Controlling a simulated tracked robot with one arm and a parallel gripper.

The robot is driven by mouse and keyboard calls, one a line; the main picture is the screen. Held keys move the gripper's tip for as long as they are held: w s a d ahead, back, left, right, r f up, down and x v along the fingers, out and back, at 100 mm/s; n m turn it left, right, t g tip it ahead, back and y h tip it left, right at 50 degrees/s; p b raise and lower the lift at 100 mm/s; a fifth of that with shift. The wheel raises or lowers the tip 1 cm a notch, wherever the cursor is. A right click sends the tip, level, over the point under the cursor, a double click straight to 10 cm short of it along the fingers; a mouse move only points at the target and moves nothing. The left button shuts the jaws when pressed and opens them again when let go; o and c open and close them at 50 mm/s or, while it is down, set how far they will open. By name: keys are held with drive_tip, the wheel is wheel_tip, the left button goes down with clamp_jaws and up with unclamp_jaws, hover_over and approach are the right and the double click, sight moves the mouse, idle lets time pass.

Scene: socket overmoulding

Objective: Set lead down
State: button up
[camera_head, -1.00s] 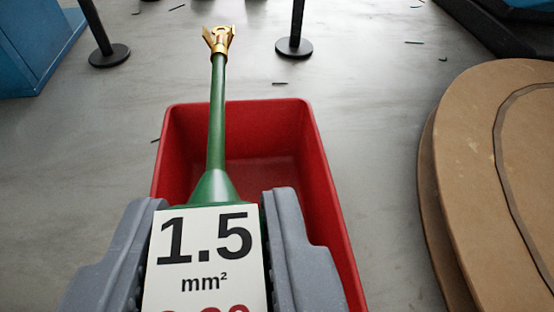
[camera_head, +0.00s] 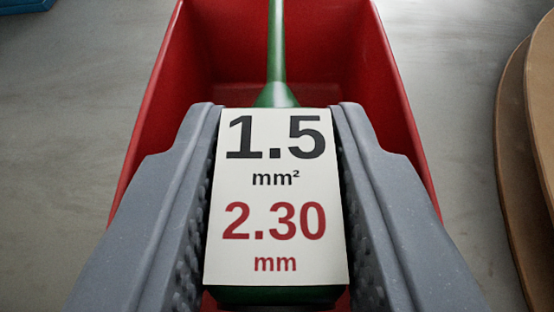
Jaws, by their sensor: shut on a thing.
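The lead (camera_head: 278,92) has a green body with a white label (camera_head: 276,195) reading 1.5 mm² and 2.30 mm. A thin green stem runs away from it and leaves the top of the picture, so its tip is out of view. My gripper (camera_head: 278,150) is shut on the lead's labelled body, with one grey finger on each side. Behind and around the lead is a red bin (camera_head: 160,110), open at the top. The lead and the fingers are over the bin's opening; I cannot tell how far the lead is from the bin floor.
Brown round boards (camera_head: 530,150) stand at the right edge. A blue object (camera_head: 25,5) shows at the top left corner. Grey floor (camera_head: 70,110) is clear to the left of the bin.

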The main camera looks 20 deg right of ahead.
drive_tip(key=shift+f, duration=0.25)
drive_tip(key=o, duration=1)
drive_tip(key=shift+r, duration=0.55)
drive_tip(key=v, duration=1.2)
drive_tip(key=shift+f+p, duration=0.15)
drive_tip(key=shift+p, duration=0.25)
